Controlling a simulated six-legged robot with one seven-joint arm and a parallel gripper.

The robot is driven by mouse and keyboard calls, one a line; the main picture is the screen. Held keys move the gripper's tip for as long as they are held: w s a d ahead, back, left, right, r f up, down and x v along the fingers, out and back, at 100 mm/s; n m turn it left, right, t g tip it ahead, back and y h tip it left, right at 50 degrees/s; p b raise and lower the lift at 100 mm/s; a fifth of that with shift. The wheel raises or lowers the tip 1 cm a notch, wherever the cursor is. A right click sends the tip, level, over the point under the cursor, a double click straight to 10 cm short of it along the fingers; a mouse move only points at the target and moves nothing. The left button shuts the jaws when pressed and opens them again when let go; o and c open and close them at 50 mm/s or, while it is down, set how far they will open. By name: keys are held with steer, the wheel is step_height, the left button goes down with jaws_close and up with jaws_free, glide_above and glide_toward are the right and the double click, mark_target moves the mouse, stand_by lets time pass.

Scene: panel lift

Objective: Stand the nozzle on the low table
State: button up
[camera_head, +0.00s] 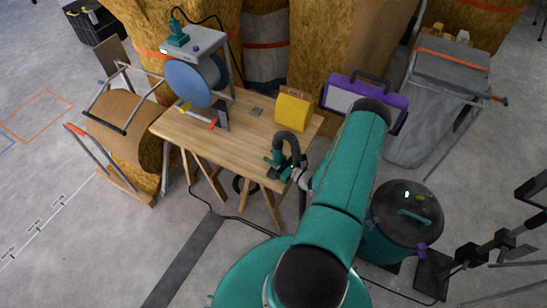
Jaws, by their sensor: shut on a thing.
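The nozzle (289,140) looks like a black curved tube with green parts at its lower end. It shows upright at the front right edge of the low table (190,132), which has a pale wooden top on trestle legs. My gripper (298,175) is at the nozzle's lower right side, shut on it. The fingers are small and partly hidden by my arm. I cannot tell whether the nozzle's lower end touches the tabletop or hangs just above it.
A dark canister (405,208) stands at right. The table's front middle is clear.

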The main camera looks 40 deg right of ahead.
steer(key=o, duration=1.1)
steer(key=shift+o, duration=0.2)
steer(key=shift+r, duration=0.15)
steer(key=s+d, duration=0.1)
steer(key=s, duration=1.1)
steer(key=shift+d, duration=0.35)
steer(key=shift+w, duration=0.1)
